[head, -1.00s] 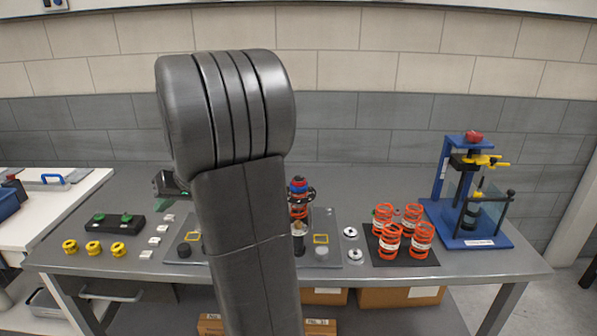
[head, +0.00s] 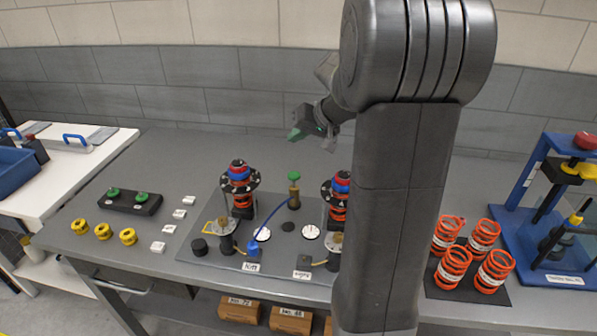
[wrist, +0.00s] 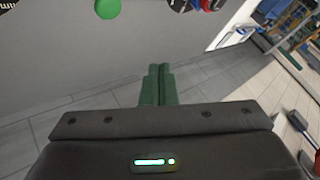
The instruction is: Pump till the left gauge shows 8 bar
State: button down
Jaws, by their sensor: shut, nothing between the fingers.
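The fixture plate (head: 215,205) carries two dial gauges. The left gauge (head: 264,234) and the right gauge (head: 311,232) have white faces, too small to read. Between and behind them stands a brass pump with a green knob (head: 294,176); a green round knob also shows at the top of the wrist view (wrist: 108,8). A blue hose (head: 270,222) runs from near the pump to a blue fitting (head: 254,249) at the left station. My gripper (head: 298,134) is above the pump knob in the picture, apart from it. Its green fingers (wrist: 157,85) are shut with nothing between them.
Two strut stacks (head: 240,190) with red and blue parts stand on the plate; my arm partly covers the right one. Orange springs (head: 447,235) and a blue press (head: 520,215) stand right.

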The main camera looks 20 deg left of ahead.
jog(key=shift+f, duration=0.15)
jog(key=b, duration=0.6)
send_over(294, 174)
jog(key=d, duration=0.1)
notch_tip(294, 174, down, 8)
jog(key=shift+r, duration=0.15)
jog(key=shift+f, duration=0.45)
dwell(1.3)
jog(key=shift+f+b, duration=0.4)
jog(key=shift+b, duration=0.4)
jog(key=shift+s+f+b, duration=0.1)
jog(key=shift+f+b, duration=1.2)
dwell(0.8)
dwell(0.3)
jog(key=shift+r+p, duration=0.85)
jog(key=shift+r, duration=0.9)
